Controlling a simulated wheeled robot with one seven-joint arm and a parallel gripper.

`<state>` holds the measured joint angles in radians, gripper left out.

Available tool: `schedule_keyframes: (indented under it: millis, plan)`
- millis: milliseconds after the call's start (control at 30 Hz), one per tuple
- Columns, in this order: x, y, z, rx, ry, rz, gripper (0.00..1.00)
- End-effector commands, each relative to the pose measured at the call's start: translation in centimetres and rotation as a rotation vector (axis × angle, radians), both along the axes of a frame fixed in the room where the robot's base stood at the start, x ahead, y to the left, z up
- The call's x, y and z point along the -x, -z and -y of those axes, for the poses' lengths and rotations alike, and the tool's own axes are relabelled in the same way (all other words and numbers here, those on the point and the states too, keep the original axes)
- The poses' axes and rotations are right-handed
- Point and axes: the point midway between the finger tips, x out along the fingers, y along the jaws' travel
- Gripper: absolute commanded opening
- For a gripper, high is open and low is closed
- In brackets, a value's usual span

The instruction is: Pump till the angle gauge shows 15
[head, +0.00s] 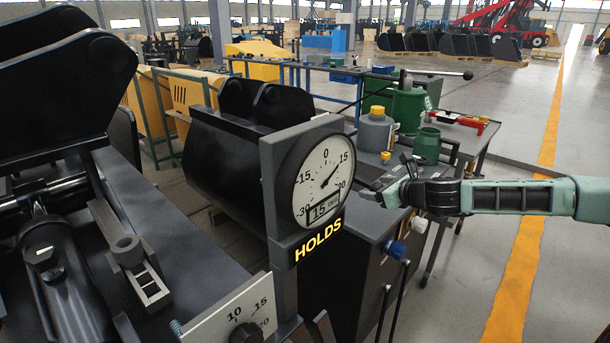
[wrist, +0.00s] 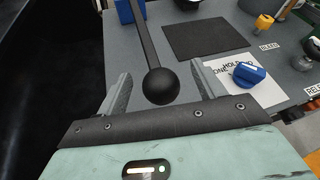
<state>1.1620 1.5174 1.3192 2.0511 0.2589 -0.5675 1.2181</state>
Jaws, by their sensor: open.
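The round angle gauge (head: 322,180) stands on a grey post in the head view. Its needle points up and right, close to the 15 mark, and its small display (head: 323,207) reads 15. A lit yellow HOLDS sign (head: 319,241) is below it. My gripper (head: 380,190) is just right of the gauge in that view. In the wrist view its jaws are open, on either side of a black ball knob (wrist: 161,86) at the end of a lever rod (wrist: 144,35). Gaps show between knob and fingers. I cannot make out this knob in the head view.
A blue knob (wrist: 249,74) sits on a white label right of the fingers, with a yellow knob (wrist: 264,21) beyond. A green can (head: 427,145) and grey canister (head: 376,130) stand behind my gripper. An angle plate (head: 235,320) is in front.

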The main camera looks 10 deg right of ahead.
Motion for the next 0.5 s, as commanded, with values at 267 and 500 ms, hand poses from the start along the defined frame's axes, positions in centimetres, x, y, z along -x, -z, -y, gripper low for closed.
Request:
schedule_keyframes:
  millis: [267,500]
  plan:
    - [2.4,-1.2,0.8,-0.001,0.001,-0.001,0.69]
    - [4.4,-2.1,1.5,-0.001,0.001,-0.001,0.69]
